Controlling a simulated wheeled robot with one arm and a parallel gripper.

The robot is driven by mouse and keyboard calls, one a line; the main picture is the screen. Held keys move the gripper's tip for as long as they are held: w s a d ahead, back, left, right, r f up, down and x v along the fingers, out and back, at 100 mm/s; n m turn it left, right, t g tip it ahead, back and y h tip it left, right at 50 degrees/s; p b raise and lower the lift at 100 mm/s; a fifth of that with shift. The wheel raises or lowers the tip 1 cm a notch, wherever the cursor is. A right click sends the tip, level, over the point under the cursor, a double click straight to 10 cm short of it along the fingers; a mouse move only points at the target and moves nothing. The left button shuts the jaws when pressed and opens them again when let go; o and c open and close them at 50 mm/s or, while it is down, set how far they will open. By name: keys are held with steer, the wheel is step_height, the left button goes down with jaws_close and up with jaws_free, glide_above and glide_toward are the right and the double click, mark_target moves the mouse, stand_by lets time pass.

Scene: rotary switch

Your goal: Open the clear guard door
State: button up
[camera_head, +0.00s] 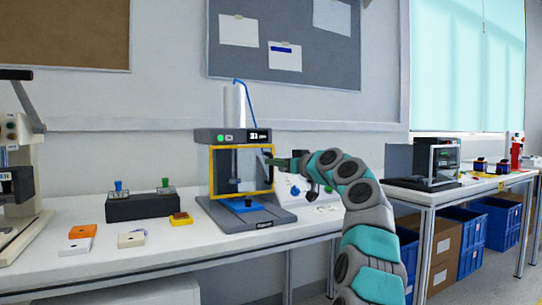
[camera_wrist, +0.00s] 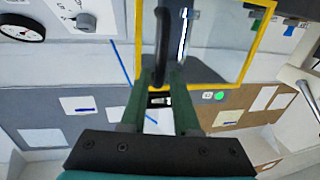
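The clear guard door (camera_head: 242,192) has a yellow frame and stands shut across the front of a small grey press (camera_head: 232,136). In the wrist view the door frame (camera_wrist: 245,50) fills the upper right. Its black bar handle (camera_wrist: 162,40) runs along the door's edge. My gripper (camera_head: 278,162) is at the door's right edge. In the wrist view its two green fingers (camera_wrist: 161,78) stand either side of the handle's near end, with a gap between them. Firm contact with the handle is not clear.
A white box with dark knobs (camera_head: 297,188) stands just right of the press, behind my arm. Orange and white blocks (camera_head: 82,231) lie on the white bench (camera_head: 140,262).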

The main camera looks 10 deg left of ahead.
steer(key=p+x, duration=0.1)
steer(key=x, duration=0.1)
steer(key=shift+w+a, duration=0.2)
steer(key=shift+w, duration=0.05)
steer(key=shift+c, duration=0.2)
jaws_close()
stand_by(1.2)
